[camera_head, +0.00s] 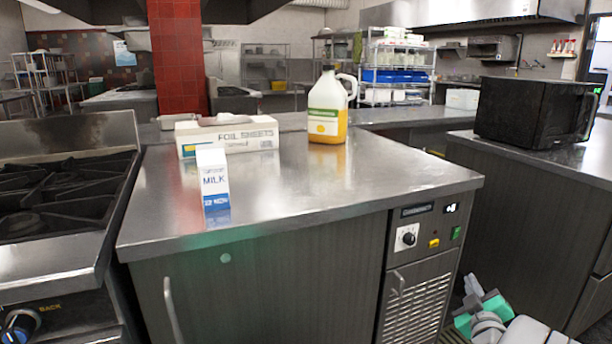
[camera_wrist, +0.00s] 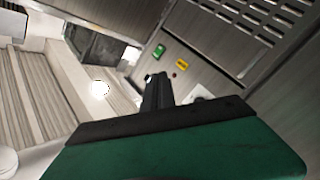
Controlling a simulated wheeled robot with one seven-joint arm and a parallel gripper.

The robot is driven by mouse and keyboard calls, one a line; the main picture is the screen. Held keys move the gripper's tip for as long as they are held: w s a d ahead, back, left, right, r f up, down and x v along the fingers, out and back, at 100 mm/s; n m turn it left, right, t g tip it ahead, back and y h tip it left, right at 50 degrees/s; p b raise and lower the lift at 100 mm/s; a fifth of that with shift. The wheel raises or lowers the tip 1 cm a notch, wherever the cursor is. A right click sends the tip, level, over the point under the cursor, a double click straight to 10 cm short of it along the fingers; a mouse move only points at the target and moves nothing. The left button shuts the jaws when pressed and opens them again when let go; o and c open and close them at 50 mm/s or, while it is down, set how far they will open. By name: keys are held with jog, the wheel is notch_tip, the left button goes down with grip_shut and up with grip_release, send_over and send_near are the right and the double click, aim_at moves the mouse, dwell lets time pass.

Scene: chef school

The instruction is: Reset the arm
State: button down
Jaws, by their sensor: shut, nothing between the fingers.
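My gripper (camera_wrist: 156,88) shows in the wrist view as a green body with dark fingers, which are shut with nothing between them. It points past the control panel of the steel counter, apart from any object. In the head view, my arm and the teal part of my gripper (camera_head: 487,305) are low at the right, beside the front of the counter cabinet and below the counter top. The fingertips are hard to make out there.
On the steel counter (camera_head: 350,205) stand a milk carton (camera_head: 213,182), a foil sheets box (camera_head: 228,138) and a jug (camera_head: 328,110). A stove (camera_head: 60,200) is at left. A black microwave (camera_head: 530,110) sits on the right counter. A floor gap separates the counters.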

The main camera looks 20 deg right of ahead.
jog(key=w+a+r+n+g+y+p, duration=0.1)
jog(key=w+a+r+y+p, duration=0.3)
jog(key=a, duration=0.4)
jog(key=w+a+r+n+g+y+p, duration=0.1)
jog(key=w+a+r+y+p, duration=0.3)
jog(key=a, duration=0.4)
jog(key=s+a+r+g+y+p, duration=0.1)
jog(key=a+r+p, duration=0.2)
jog(key=a+p, duration=0.25)
jog(key=a+r+g+p, duration=0.2)
jog(key=a+r+p, duration=0.1)
jog(key=a+p, duration=0.3)
jog(key=s+a+r+m+g+p, duration=0.2)
jog(key=s+a+r+g+p, duration=0.1)
jog(key=s+a+r+p, duration=0.2)
jog(key=s+a+r+m+g+p, duration=0.2)
jog(key=s+a+r+p, duration=0.3)
jog(key=s+a, duration=0.5)
jog(key=shift+s+m+g+p, duration=0.3)
jog(key=shift+s+g+p, duration=0.25)
jog(key=shift+s+g, duration=0.35)
jog(key=shift+r, duration=0.15)
